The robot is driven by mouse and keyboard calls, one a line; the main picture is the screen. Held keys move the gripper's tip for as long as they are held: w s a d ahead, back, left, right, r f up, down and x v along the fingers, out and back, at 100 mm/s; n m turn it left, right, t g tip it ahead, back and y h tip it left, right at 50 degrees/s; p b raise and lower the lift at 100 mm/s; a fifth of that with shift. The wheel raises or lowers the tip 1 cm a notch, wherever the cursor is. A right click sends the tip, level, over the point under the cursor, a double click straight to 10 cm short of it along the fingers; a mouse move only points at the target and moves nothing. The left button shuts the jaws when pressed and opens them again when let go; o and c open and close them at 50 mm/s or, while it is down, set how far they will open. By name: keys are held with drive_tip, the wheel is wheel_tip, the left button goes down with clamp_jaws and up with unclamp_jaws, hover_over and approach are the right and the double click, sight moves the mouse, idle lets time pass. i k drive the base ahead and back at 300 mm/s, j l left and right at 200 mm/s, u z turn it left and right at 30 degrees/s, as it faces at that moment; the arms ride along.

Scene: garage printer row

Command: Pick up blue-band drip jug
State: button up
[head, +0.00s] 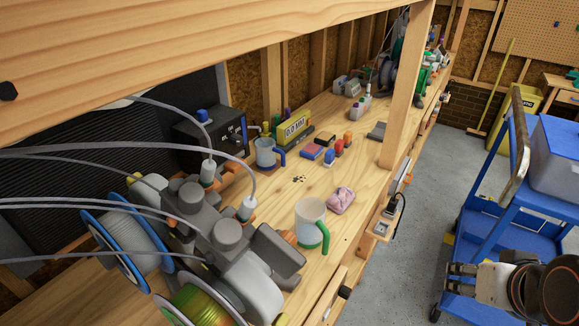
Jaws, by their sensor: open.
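The blue-band drip jug (265,153) stands upright on the wooden bench, with a blue handle on its right side. It is beside the dark box at the back wall. A similar jug with a green handle and green band (311,220) stands nearer, close to the bench's front edge. My gripper (455,280) is at the lower right, off the bench and well away from both jugs. It is open, with nothing seen between its fingers.
Printer parts and spools (190,200) with arching tubes crowd the near left. A pink cloth (341,200) lies right of the green-handled jug. A wooden post (408,90) and overhead beam (180,45) frame the bench. A blue cart (480,235) stands on the right.

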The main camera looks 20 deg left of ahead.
sight(266, 150)
drive_tip(key=i+l+u, duration=0.2)
drive_tip(key=i+l, duration=0.9)
drive_tip(key=l+u, duration=0.1)
drive_tip(key=u, duration=1.6)
drive_tip(key=i+l, duration=0.05)
drive_tip(key=l, duration=0.05)
